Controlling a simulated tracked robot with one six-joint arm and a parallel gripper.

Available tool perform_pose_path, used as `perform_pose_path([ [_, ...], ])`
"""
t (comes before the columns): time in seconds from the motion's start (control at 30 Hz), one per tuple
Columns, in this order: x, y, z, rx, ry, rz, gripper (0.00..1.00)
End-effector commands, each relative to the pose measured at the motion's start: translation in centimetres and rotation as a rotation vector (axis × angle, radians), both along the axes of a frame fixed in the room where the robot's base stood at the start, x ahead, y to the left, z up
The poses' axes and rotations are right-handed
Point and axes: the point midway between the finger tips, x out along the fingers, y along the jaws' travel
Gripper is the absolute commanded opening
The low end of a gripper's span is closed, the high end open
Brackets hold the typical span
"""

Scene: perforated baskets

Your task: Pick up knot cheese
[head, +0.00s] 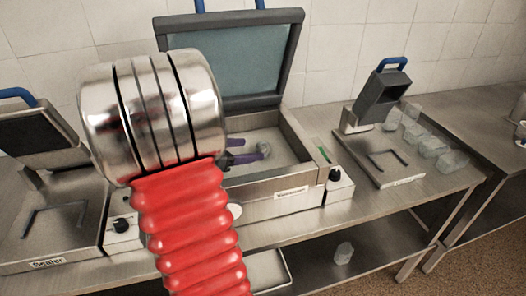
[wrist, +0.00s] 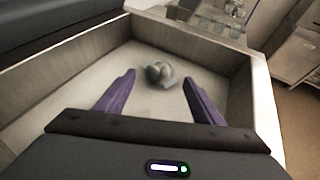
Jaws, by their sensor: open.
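The knot cheese (wrist: 159,72) is a small greyish lump, seemingly in clear wrapping, on the pale floor of an open steel chamber (wrist: 62,82). In the wrist view it lies just beyond and between the tips of my gripper (wrist: 159,76). The purple fingers are spread apart with nothing between them. In the head view my gripper (head: 246,155) reaches into the chamber of the vacuum machine (head: 285,196), and the cheese (head: 264,149) shows small near the fingertips. My red and silver arm hides the machine's left part.
The machine's lid (head: 232,62) stands open behind. Steel chamber walls surround my gripper closely. A sealer (head: 50,225) is at left, another device (head: 378,105) at right. Several clear containers (head: 430,145) stand at the right. A clear piece (head: 343,253) sits on the lower shelf.

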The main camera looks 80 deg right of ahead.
Motion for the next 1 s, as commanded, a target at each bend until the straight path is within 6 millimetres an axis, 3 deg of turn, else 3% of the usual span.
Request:
perform_pose_path([
  [0.47,-0.4,-0.6,-0.3,0.000,0.000,0.001,0.62],
  [1.0,-3.1,-4.1,-2.4,0.000,-0.001,0.002,0.62],
])
